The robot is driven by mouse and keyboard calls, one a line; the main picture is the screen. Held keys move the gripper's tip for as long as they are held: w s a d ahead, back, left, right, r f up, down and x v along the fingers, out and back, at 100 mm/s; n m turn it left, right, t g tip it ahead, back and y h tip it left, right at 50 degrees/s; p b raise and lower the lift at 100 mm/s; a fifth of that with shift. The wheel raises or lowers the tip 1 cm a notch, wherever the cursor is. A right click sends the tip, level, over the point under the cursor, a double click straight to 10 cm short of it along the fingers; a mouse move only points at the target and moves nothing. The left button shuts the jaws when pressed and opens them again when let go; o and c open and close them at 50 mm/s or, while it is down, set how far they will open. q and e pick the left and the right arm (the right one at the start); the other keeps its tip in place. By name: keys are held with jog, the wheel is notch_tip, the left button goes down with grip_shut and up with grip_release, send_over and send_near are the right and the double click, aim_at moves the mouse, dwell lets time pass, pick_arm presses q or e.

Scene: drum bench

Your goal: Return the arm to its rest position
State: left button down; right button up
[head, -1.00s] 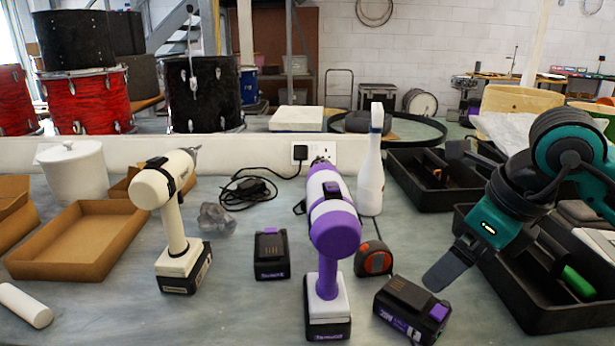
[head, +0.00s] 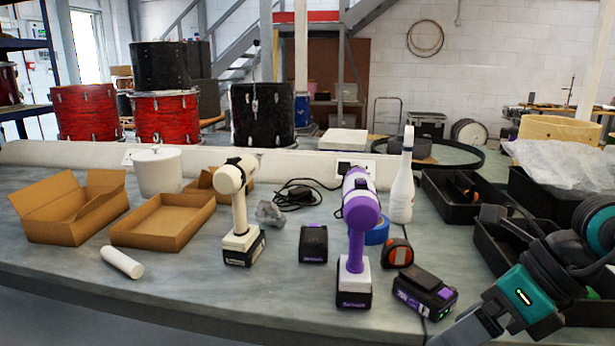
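My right arm enters at the lower right of the head view, with a teal wrist band and dark links. Its gripper (head: 462,335) is at the bottom edge, just below the dark battery with purple trim (head: 425,292), and partly cut off by the frame. Whether its fingers are open or shut does not show, and I see nothing held in it. My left arm and gripper are not in view.
On the bench stand a purple-and-white drill (head: 360,215), a cream drill (head: 238,205), another battery (head: 313,244), a tape measure (head: 398,252) and a white bottle (head: 402,190). Cardboard boxes (head: 165,222) are left; black trays (head: 450,205) are right.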

jog(key=a+r+m+t+y+p, duration=0.2)
jog(key=a+r+m+y, duration=0.2)
jog(key=a+m+y, duration=0.55)
jog(key=w+d+f+m+t+h+p, duration=0.1)
jog(key=w+d+f+m+t+h, duration=0.25)
jog(key=f+m+t, duration=0.55)
jog(key=w+d+f+m+t+h+p, duration=0.25)
jog(key=m+t+h, duration=0.2)
jog(key=m, duration=0.85)
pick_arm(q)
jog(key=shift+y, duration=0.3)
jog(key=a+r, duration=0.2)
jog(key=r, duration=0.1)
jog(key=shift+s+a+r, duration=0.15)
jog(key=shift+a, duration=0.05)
pick_arm(e)
jog(key=s+f+m+g+h, duration=0.3)
jog(key=s+f, duration=0.3)
jog(key=f, duration=0.3)
jog(key=s+f+m+g+h, duration=0.3)
jog(key=s+f+m, duration=0.3)
jog(key=f, duration=0.3)
jog(key=shift+g, duration=0.55)
jog(key=shift+d, duration=0.1)
